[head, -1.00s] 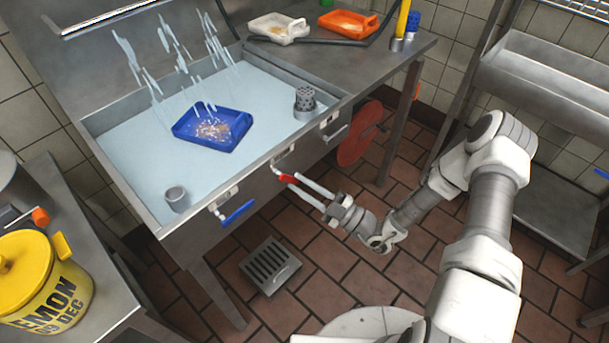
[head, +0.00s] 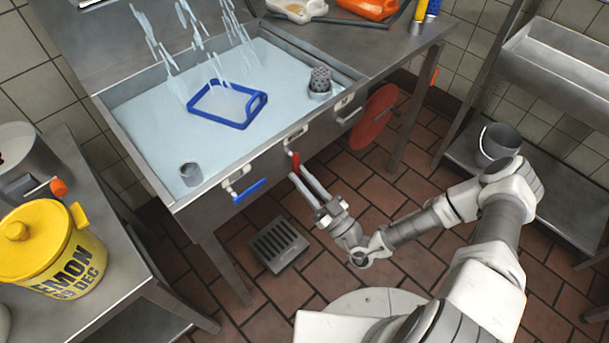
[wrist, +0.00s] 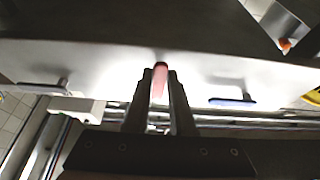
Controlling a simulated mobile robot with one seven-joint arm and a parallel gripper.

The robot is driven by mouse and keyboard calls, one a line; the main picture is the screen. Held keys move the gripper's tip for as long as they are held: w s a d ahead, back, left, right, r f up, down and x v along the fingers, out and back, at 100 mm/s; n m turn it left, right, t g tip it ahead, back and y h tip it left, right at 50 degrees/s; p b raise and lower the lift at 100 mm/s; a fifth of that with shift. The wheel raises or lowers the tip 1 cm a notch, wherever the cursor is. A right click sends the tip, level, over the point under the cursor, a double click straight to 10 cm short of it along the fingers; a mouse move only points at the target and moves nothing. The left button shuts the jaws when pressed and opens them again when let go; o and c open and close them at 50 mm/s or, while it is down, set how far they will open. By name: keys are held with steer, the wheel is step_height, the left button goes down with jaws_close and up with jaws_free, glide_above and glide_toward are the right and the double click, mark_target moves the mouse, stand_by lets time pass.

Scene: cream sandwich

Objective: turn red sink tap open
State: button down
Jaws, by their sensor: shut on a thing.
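The red sink tap handle (head: 296,163) is on the front face of the sink (head: 186,222), below its rim. It points down and slightly right in the head view. My gripper (head: 298,174) reaches up to it from the lower right, its two pale fingers at the handle's lower end. In the wrist view the red handle (wrist: 160,80) lies between the two dark fingers of my gripper (wrist: 160,75), which are shut on it. The fingers hide part of its sides. Water streams (head: 190,50) show above the sink.
A blue-handled tap (head: 249,191) is left of the red one; a red disc (head: 374,117) hangs to the right. A blue-rimmed tray (head: 245,122) sits in the water-filled sink. A yellow lemon bucket (head: 45,250) stands on the left table.

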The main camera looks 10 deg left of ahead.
steer(key=shift+s, duration=0.1)
stand_by(0.4)
steer(key=c, duration=0.8)
jaws_free()
steer(key=shift+o, duration=0.2)
steer(key=v, duration=0.7)
steer(key=shift+s, duration=0.2)
steer(key=shift+d, duration=0.15)
